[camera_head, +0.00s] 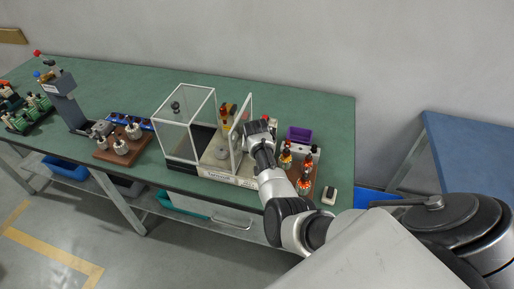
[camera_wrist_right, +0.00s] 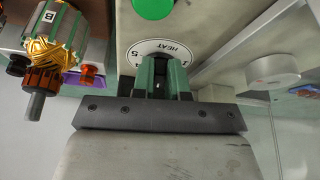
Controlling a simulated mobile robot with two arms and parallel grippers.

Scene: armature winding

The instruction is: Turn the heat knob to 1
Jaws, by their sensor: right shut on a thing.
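In the right wrist view a white round dial plate (camera_wrist_right: 172,46) marked HEAT sits on a beige panel, with a few scale numerals around its edge. My right gripper (camera_wrist_right: 163,76) is shut on the heat knob at the centre of this dial. The knob is almost wholly hidden between the green fingers, so its pointer and setting cannot be read. In the head view my right gripper (camera_head: 262,127) is at the right side of the clear-walled machine (camera_head: 188,122) on the green bench. My left gripper is not in view.
A green button (camera_wrist_right: 153,7) and a pale round knob (camera_wrist_right: 273,70) are close to the dial. An armature (camera_wrist_right: 52,42) labelled B stands at the left of the wrist view. The bench (camera_head: 120,82) also holds a wooden board (camera_head: 124,151) with metal parts and a purple bin (camera_head: 298,134).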

